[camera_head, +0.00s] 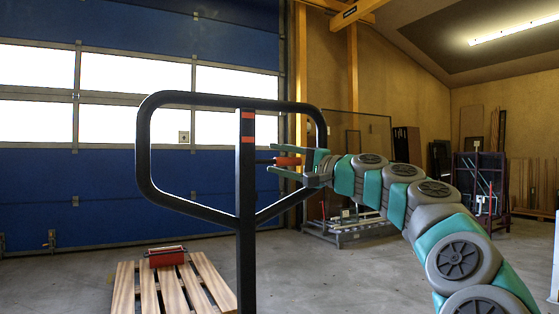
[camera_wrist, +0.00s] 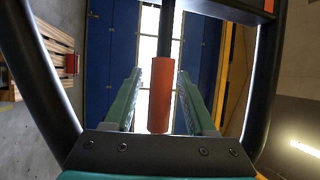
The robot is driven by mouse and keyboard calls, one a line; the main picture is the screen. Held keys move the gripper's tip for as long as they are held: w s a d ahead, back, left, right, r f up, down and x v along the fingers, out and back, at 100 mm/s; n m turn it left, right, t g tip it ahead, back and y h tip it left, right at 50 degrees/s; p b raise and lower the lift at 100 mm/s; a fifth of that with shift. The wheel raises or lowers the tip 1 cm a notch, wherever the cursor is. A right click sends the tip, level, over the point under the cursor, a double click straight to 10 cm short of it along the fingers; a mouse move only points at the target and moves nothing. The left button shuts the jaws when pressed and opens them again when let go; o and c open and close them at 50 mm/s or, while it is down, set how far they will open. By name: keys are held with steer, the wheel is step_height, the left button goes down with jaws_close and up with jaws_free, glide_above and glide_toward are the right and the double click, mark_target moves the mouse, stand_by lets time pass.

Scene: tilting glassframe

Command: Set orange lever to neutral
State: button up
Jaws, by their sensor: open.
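The orange lever (camera_head: 288,161) is a short cylindrical handle on a dark rod, at the right side of the post in the head view. It also shows in the middle of the wrist view (camera_wrist: 160,95). My gripper (camera_head: 278,160) is open, with its two green fingers on either side of the handle. In the wrist view, gaps show between the handle and both fingers (camera_wrist: 160,73). The black tubular frame (camera_head: 143,150) loops around the upright post (camera_head: 246,220), which carries orange marks near its top.
A wooden pallet (camera_head: 124,290) with a red box (camera_head: 166,257) stands on the floor at lower left. A low cart (camera_head: 345,235) is behind my arm. The frame's tubes surround my gripper in the wrist view. Open floor lies to the right.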

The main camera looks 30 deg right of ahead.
mark_target(294, 163)
steer(key=v, duration=0.7)
steer(key=shift+s+d+f+b, duration=0.1)
steer(key=shift+s+d+b, duration=0.15)
steer(key=shift+s+b, duration=0.1)
stand_by(0.4)
